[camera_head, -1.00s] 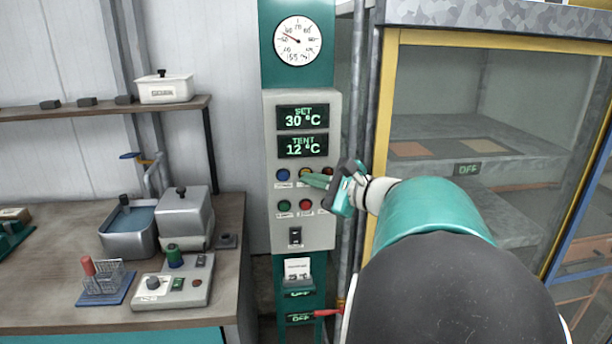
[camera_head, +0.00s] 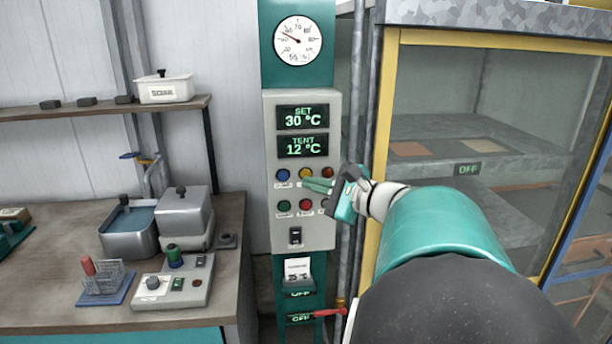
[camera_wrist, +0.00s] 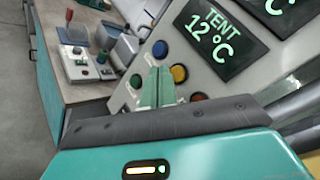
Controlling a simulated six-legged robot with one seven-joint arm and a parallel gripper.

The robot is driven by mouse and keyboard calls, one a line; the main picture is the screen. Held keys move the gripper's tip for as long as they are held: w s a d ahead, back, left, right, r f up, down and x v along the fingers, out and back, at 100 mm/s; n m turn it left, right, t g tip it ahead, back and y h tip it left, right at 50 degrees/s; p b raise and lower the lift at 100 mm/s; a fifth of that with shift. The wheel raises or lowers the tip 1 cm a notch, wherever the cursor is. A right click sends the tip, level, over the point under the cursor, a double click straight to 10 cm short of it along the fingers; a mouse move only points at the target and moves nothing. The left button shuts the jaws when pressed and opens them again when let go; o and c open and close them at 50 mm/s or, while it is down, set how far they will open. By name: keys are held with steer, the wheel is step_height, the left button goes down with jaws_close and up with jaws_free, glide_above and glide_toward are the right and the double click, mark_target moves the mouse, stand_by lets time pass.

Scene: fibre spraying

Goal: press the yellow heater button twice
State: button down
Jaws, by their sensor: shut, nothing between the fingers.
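The yellow button (camera_head: 306,174) is in the upper button row of the grey control panel (camera_head: 270,235), between a blue button (camera_head: 283,175) and an orange-red one (camera_head: 327,173). In the wrist view the yellow button (camera_wrist: 179,73) shows just right of my fingertips. My gripper (camera_head: 304,185) is shut and empty, its green fingers pointing at the panel just below the yellow button. I cannot tell whether the fingertips touch the panel. The displays (camera_head: 302,117) read SET 30 °C and TENT 12 °C.
A green button (camera_head: 284,207) and a red button (camera_head: 306,205) sit in the row below, close under my fingers. A black switch (camera_head: 295,236) is lower still. A yellow-framed cabinet (camera_head: 385,130) stands right, a workbench (camera_head: 60,300) left.

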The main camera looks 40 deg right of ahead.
steer(key=shift+s+a, duration=0.65)
steer(key=shift+s, duration=0.3)
steer(key=shift+s+a, duration=0.65)
steer(key=shift+s, duration=0.3)
steer(key=a+f+n+g+y, duration=0.2)
steer(key=a+f+n+g, duration=0.3)
steer(key=a, duration=0.4)
steer(key=a+f+n+g+y, duration=0.25)
steer(key=a+n, duration=0.35)
steer(key=a, duration=0.3)
steer(key=s+a+f+n+g+h, duration=0.3)
steer(key=s+a+f+n+h, duration=0.3)
steer(key=n, duration=0.7)
steer(key=s+a+h, duration=0.1)
steer(key=s+a, duration=0.1)
steer(key=a, duration=0.1)
steer(key=shift+g+h, duration=0.35)
